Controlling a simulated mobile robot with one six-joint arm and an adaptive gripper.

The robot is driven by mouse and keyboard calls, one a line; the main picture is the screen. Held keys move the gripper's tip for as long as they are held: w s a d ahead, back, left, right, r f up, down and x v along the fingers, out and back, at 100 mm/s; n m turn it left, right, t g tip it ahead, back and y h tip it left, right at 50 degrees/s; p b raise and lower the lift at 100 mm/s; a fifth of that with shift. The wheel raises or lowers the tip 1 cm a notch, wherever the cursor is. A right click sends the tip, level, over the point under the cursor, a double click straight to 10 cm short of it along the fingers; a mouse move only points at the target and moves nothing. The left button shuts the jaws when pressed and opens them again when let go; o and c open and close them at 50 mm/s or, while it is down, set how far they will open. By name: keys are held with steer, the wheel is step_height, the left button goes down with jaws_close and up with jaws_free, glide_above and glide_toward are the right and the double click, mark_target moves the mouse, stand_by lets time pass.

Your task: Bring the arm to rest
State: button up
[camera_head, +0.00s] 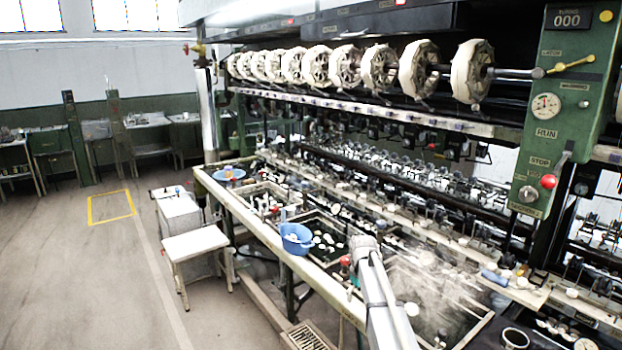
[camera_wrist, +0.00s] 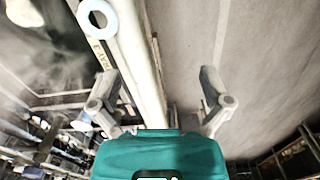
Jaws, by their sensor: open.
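My gripper (camera_wrist: 160,82) shows in the wrist view with its two grey fingers spread wide and nothing between them. Its teal body fills the bottom middle of that view. Beyond the fingers lies the pale front edge of the basin bench (camera_wrist: 140,60), with grey floor (camera_wrist: 250,60) to its right. In the head view my pale arm rises from the bottom edge over the bench's front; I cannot make out the gripper's fingers there.
The basin bench (camera_head: 262,226) carries a blue bowl (camera_head: 296,240) and several water basins. A row of reels (camera_head: 418,70) hangs above. A white stool (camera_head: 195,242) stands left of the bench. Floor (camera_head: 90,270) at the left is clear around a yellow marked square (camera_head: 111,222).

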steer(key=s+f+m+b, duration=0.3)
steer(key=s, duration=1.2)
steer(key=s+d+f+m+b, duration=0.1)
steer(key=s+f+m+b, duration=0.2)
steer(key=s, duration=1.2)
steer(key=shift+f, duration=0.3)
